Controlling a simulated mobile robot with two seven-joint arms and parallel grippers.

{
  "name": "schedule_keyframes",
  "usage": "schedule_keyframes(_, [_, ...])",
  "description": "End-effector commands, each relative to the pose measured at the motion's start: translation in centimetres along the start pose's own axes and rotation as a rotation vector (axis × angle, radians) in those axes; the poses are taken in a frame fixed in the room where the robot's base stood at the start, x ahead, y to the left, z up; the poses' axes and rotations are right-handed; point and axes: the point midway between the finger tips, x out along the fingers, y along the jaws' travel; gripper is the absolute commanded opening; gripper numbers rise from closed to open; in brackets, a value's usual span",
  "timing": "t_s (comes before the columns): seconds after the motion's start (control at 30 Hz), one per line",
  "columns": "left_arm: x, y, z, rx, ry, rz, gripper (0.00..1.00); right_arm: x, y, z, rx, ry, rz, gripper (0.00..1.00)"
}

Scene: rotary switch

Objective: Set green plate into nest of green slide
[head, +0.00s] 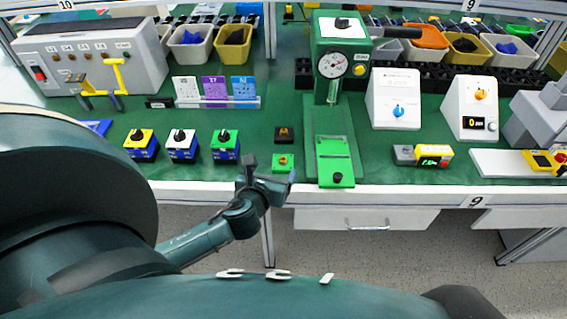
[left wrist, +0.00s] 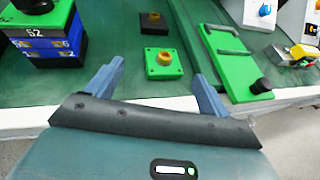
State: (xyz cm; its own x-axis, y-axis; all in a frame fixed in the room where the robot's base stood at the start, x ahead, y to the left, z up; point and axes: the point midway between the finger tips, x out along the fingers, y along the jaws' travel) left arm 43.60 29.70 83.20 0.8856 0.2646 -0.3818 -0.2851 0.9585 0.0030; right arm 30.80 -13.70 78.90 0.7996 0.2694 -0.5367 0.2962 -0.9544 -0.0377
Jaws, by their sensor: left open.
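The green plate (head: 283,162) is a small square with a yellow ring-shaped knob in its middle. It lies flat on the green mat near the table's front edge; it also shows in the left wrist view (left wrist: 163,71). The green slide (head: 333,176) lies to its right under the gauge press, with a raised bar across it and a black knob at its front end (left wrist: 240,78). My left gripper (head: 270,170) is open and empty. In the left wrist view its fingers (left wrist: 158,72) stand apart, with the plate seen between them. My right gripper is not in view.
A dark square block (head: 284,134) with a yellow knob lies behind the plate. Three rotary switch boxes (head: 182,146) stand to the left. The green press with a dial (head: 333,65) rises above the slide. White instrument boxes (head: 394,100) stand at the right.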

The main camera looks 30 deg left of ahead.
Motion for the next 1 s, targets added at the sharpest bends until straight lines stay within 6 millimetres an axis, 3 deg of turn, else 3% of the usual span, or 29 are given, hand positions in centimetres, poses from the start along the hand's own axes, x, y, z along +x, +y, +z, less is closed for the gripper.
schedule_keyframes(0.17, [1.2,-0.1,0.1,-0.002,0.001,0.000,0.80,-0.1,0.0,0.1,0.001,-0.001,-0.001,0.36])
schedule_keyframes(0.5, [5.6,-0.5,0.5,-0.003,0.002,0.000,0.80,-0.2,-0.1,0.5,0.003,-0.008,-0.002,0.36])
schedule_keyframes(0.77, [5.9,-0.5,0.5,-0.002,0.002,-0.002,0.80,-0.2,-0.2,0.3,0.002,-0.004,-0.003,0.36])
schedule_keyframes(1.0, [5.9,-0.5,0.5,-0.002,0.002,-0.002,0.62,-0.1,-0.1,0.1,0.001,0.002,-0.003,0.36])
